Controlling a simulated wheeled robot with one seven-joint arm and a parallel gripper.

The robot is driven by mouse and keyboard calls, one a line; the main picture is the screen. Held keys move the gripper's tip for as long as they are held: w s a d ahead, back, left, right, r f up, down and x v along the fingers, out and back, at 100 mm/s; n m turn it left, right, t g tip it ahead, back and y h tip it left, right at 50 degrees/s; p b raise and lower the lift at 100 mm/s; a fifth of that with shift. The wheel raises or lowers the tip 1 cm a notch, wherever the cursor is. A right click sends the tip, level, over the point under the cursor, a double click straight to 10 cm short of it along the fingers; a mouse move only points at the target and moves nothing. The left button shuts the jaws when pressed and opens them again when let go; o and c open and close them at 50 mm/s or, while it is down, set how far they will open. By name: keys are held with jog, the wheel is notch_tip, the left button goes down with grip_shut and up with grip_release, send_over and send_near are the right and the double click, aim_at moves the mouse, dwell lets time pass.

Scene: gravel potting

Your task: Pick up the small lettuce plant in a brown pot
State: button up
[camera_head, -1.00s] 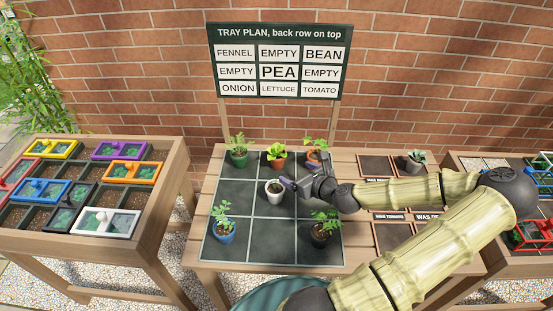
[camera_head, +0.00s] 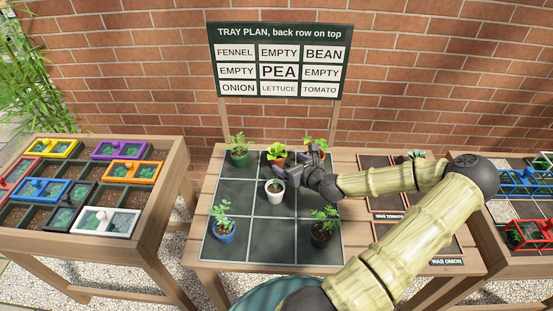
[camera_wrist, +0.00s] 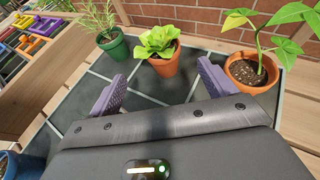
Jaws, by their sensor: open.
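The small lettuce plant (camera_head: 277,151) has bright green leaves and stands in a brown terracotta pot (camera_head: 277,163) in the middle of the back row of the dark grid tray (camera_head: 236,188). In the wrist view the lettuce (camera_wrist: 158,40) and its pot (camera_wrist: 164,63) are upright, just ahead of my gripper and between the lines of its two fingers. My gripper (camera_head: 297,166) is open and empty, with purple finger pads (camera_wrist: 160,92) apart. It is close to the pot, at its front right. The fingertips appear short of the pot.
A green pot (camera_head: 239,160) stands left of the lettuce and an orange pot (camera_wrist: 250,72) close on its right. A white pot (camera_head: 274,191), a blue pot (camera_head: 222,231) and a black pot (camera_head: 321,234) stand nearer. The sign (camera_head: 280,62) stands behind.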

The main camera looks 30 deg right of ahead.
aim_at(279, 155)
jog(key=x, duration=0.5)
jog(key=shift+w+a, duration=0.1)
jog(key=shift+f, duration=0.1)
jog(key=shift+d+p+x, duration=0.2)
jog(key=shift+p+x, duration=0.3)
jog(key=shift+x, duration=2.2)
jog(key=c, duration=1.1)
jog(key=shift+r, duration=0.2)
notch_tip(279, 155, up, 10)
jog(key=shift+f, duration=0.1)
